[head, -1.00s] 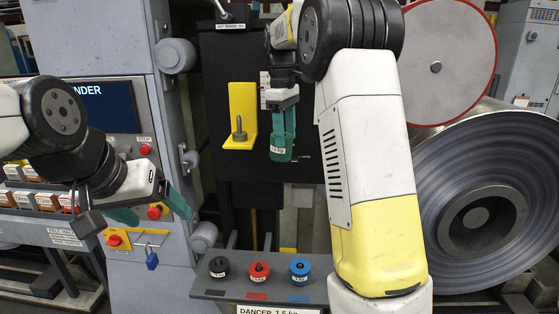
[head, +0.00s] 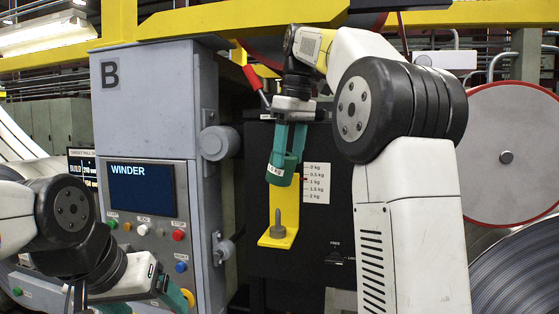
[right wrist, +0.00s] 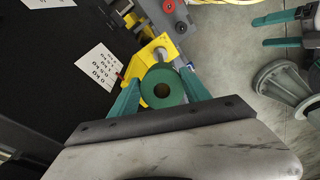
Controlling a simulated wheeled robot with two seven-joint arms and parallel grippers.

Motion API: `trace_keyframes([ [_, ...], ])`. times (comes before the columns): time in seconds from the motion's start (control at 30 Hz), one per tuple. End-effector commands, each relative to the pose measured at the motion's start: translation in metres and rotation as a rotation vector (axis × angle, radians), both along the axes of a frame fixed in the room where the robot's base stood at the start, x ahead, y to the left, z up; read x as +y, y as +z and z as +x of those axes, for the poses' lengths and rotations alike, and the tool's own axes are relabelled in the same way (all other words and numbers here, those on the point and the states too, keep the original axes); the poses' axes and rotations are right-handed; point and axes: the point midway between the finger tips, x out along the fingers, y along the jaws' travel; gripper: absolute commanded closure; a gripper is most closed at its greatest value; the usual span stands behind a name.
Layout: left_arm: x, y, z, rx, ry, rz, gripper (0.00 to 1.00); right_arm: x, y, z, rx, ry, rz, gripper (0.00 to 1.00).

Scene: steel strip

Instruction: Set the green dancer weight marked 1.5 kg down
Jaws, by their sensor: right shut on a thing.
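The green dancer weight (head: 283,170) is held between the teal fingers of my right gripper (head: 289,150), with a partly hidden white label on its side. In the head view it hangs above the upright grey peg (head: 278,222) of a yellow bracket (head: 275,240), with a gap between. In the right wrist view the weight (right wrist: 150,96) is a ring with a dark centre hole, and the yellow bracket (right wrist: 146,55) shows beyond it. My left gripper is low at the left, partly cut off in the head view; the right wrist view shows its fingers (right wrist: 275,30) apart and empty.
A white scale card (head: 316,183) with kg marks is on the black panel (head: 330,225) just right of the bracket. A red-handled lever (head: 252,78) is behind. The grey winder cabinet (head: 155,110) stands left, large rolls (head: 510,150) right.

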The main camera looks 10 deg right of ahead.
Motion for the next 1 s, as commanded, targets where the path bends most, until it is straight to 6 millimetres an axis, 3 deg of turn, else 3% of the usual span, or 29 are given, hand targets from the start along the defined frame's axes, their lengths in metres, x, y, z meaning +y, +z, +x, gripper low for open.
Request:
trace_keyframes([
  [0.37, 0.0, 0.0, 0.0, 0.0, 0.0, 0.0, 0.2, -0.001, 0.001, 0.0, -0.004, 0.002, 0.005, 1.0],
  [1.0, 0.0, 0.0, 0.0, 0.0, 0.0, 0.0, 0.2, 0.0, -0.047, 0.0, -0.003, 0.003, 0.005, 1.0],
])
